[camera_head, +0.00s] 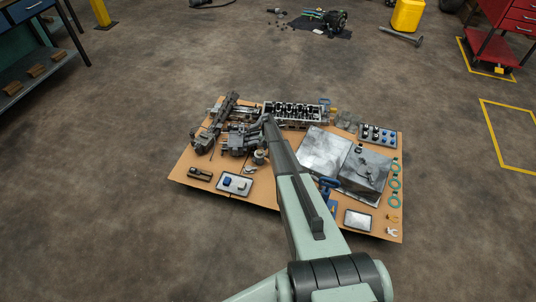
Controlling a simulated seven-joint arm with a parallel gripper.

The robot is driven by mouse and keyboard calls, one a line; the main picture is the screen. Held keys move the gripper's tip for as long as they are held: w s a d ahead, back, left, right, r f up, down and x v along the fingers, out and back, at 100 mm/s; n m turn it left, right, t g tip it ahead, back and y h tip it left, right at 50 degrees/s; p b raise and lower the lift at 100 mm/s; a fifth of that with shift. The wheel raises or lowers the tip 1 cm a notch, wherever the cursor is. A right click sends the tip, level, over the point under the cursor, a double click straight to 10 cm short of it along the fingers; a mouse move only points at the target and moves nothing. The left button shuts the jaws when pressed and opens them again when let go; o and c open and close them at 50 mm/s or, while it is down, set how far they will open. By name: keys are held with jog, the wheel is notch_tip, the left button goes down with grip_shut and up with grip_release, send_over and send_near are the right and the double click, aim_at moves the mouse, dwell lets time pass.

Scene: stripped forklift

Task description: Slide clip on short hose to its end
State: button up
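My arm reaches from the bottom of the head view up over a tan board of parts (255,193). Its dark far end, where my gripper (268,121) seems to be, is over the board's back half, near a grey metal block with a row of openings (294,112). The fingers are too small and dark to make out, so I cannot tell whether they are open or hold anything. I cannot pick out the short hose or its clip with certainty. They may be hidden by my arm or lost among the dark parts on the board's left half.
Dark machine parts (239,142) crowd the board's back left. Grey metal boxes (364,171) stand to the right of my arm, with teal rings (395,183) beyond. A small tray (234,184) lies at the front left. Open floor surrounds the board; a red cabinet (505,40) stands far right.

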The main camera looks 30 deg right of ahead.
jog(key=shift+f, duration=2.9)
grip_shut()
